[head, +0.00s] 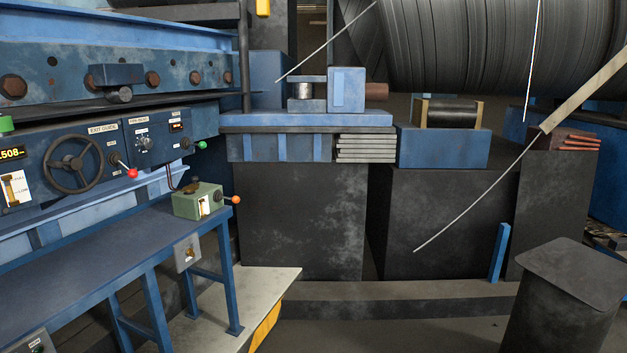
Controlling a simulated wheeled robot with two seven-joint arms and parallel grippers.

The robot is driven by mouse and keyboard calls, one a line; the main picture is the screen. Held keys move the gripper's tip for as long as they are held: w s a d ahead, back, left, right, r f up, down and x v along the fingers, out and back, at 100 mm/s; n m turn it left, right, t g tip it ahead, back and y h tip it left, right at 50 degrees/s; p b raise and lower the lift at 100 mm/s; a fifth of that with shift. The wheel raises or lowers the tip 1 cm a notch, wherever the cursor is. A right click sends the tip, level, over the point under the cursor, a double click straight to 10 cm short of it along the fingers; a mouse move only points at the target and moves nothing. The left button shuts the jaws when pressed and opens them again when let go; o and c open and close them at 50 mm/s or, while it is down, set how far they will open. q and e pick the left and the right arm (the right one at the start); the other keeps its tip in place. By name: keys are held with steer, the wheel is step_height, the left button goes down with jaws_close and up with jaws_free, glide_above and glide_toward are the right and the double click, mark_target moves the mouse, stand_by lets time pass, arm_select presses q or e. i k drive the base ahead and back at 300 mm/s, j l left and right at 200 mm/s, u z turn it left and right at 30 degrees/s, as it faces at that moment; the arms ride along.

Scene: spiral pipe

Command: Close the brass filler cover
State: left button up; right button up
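Whether either brass part is the cover, or open or shut, is too small to tell. Neither of my grippers is in view.
The blue bench (90,250) runs along the left under a control panel with a black handwheel (73,164) and a red-knobbed lever (132,173). A pale platform (225,305) lies by the bench legs. A dark pedestal (565,290) stands at the right front. Dark floor lies between.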

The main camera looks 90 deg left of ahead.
mark_target(192, 187)
steer(key=u, duration=2.45)
